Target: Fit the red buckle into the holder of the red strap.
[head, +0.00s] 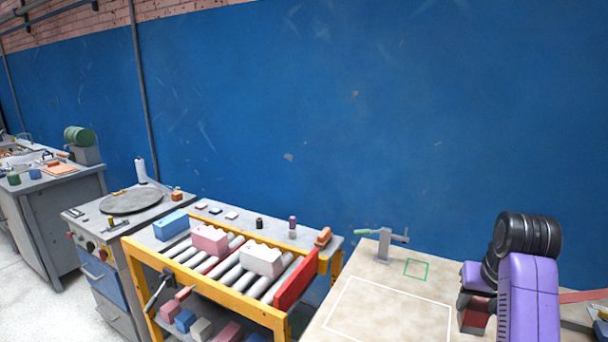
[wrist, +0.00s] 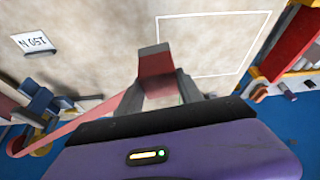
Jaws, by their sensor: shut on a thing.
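In the wrist view, my gripper (wrist: 160,88) is shut on the red buckle (wrist: 157,72), a reddish block between the two grey fingers with a grey end pointing away from me. The red strap (wrist: 75,133) runs from the lower left to the gripper, and its end there is partly covered by a finger. In the head view, a piece of the strap (head: 584,296) shows at the right edge, behind my purple arm. My arm hides much of that side. I cannot make out the strap's holder clearly in either view.
The beige tabletop (head: 345,325) has a white outlined rectangle and a green outlined square, both empty. A grey clamp with a green handle (head: 385,243) stands at its back edge. A roller conveyor with a yellow frame (head: 140,262) is to the left. A printed card (wrist: 33,43) lies on the tabletop.

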